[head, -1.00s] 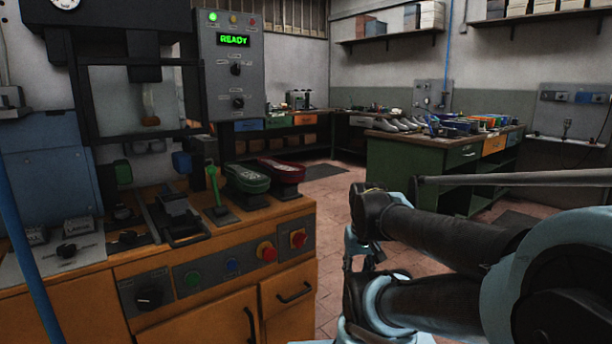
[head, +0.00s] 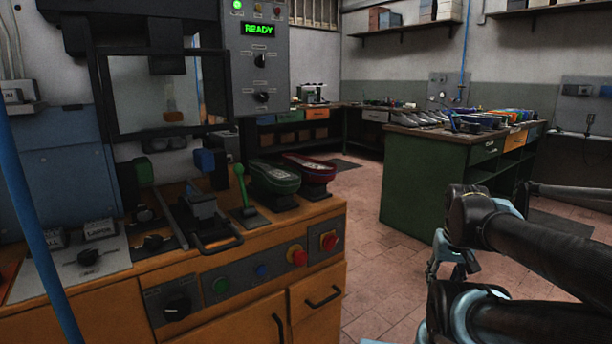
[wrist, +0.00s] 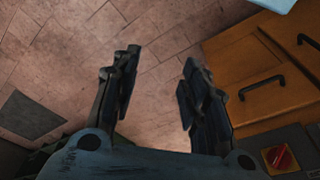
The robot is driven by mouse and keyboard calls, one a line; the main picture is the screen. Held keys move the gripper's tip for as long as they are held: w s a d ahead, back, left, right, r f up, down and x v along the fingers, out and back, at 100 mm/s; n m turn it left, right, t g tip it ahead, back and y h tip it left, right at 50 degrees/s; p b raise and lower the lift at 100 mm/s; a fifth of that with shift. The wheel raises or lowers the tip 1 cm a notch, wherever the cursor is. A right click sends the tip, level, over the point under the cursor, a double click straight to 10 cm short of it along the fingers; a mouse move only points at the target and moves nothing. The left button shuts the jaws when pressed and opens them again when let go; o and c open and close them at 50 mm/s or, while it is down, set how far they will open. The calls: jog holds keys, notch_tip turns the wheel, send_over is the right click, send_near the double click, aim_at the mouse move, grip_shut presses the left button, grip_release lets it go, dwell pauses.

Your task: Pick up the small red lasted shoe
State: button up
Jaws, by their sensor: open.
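I cannot make out for certain a small red lasted shoe. A red-rimmed, shoe-shaped piece (head: 310,176) stands at the far right end of the wooden press cabinet in the head view; it looks like a tray, and its contents are too small to tell. A similar green-rimmed piece (head: 273,181) stands just left of it. Grey shoes (head: 418,118) lie on the far green bench. My gripper (wrist: 158,85) is open and empty in the wrist view, above the tiled floor beside the cabinet, apart from all of these.
The press cabinet (head: 245,320) fills the left, with red knobs (head: 328,241) on its front. A green lever (head: 243,190) stands on its top. The press control box (head: 262,75) reads READY. A green bench (head: 425,185) stands at the back right. Tiled floor (head: 385,265) between is clear.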

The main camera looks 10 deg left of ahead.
jog(key=o, duration=0.7)
jog(key=r, duration=0.3)
jog(key=shift+w+a+n, duration=0.3)
jog(key=shift+w+a, duration=0.05)
jog(key=shift+w, duration=0.05)
jog(key=shift+o, duration=0.2)
jog(key=w+a+r+n, duration=0.2)
jog(key=w+a+r, duration=0.2)
jog(key=w+r, duration=0.4)
notch_tip(320, 180, up, 24)
jog(key=n+y, duration=0.4)
jog(key=n, duration=0.3)
send_over(304, 163)
jog(key=s+d, duration=0.3)
jog(key=d, duration=0.1)
jog(key=shift+t+h, duration=0.3)
jog(key=x, duration=1.1)
jog(key=shift+d+f, duration=0.1)
jog(key=shift+f, duration=0.15)
jog(key=f, duration=0.2)
jog(key=a+f, duration=0.1)
jog(key=f, duration=0.1)
jog(key=shift+f, duration=0.15)
jog(key=shift+w+a+f, duration=0.15)
jog(key=shift+f, duration=0.4)
